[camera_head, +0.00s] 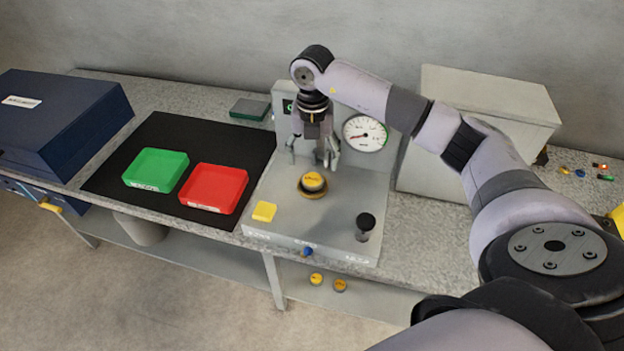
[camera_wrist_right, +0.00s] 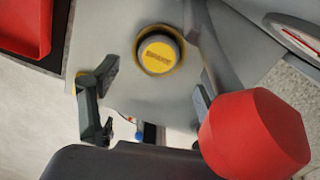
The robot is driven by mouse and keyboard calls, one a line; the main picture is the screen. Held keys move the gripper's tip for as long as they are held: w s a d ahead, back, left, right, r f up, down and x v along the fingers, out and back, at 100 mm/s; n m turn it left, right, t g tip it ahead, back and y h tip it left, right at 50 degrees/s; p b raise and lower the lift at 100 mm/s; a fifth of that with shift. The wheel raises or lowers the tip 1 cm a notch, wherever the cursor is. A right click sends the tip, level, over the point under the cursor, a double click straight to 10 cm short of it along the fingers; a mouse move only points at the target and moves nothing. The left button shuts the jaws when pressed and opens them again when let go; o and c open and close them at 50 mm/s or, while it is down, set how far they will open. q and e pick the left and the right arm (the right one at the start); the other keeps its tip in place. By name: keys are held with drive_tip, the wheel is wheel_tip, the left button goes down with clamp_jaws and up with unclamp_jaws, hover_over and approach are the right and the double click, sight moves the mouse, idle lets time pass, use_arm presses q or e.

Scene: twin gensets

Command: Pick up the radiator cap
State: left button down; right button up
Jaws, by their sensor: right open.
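A round yellow cap (camera_head: 313,182) with dark print sits on a dark-rimmed round seat on the grey test stand (camera_head: 285,222). In the right wrist view the cap (camera_wrist_right: 158,57) lies beyond the fingers, with clear space around it. My right gripper (camera_head: 312,156) points down above and slightly behind the cap, open and empty, apart from it. In the right wrist view its fingers (camera_wrist_right: 155,98) are spread wide. My left gripper is out of view.
The stand carries a dial gauge (camera_head: 365,134), a black knob (camera_head: 365,222) and a yellow block (camera_head: 264,211). Green (camera_head: 156,169) and red (camera_head: 214,188) trays lie on a black mat to the left. A grey box (camera_head: 480,140) stands right. Yellow caps (camera_head: 316,279) lie below.

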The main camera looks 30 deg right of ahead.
sight(313, 178)
drive_tip(key=shift+s+f+p, duration=0.15)
drive_tip(key=shift+f+p, duration=0.25)
drive_tip(key=shift+f, duration=0.45)
wheel_tip(313, 178, down, 4)
drive_tip(key=shift+r+p, duration=0.15)
drive_tip(key=shift+p, duration=0.4)
drive_tip(key=shift+f, duration=0.3)
drive_tip(key=c, duration=0.6)
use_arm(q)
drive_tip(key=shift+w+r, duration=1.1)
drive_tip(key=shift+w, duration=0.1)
use_arm(e)
drive_tip(key=c, duration=0.7)
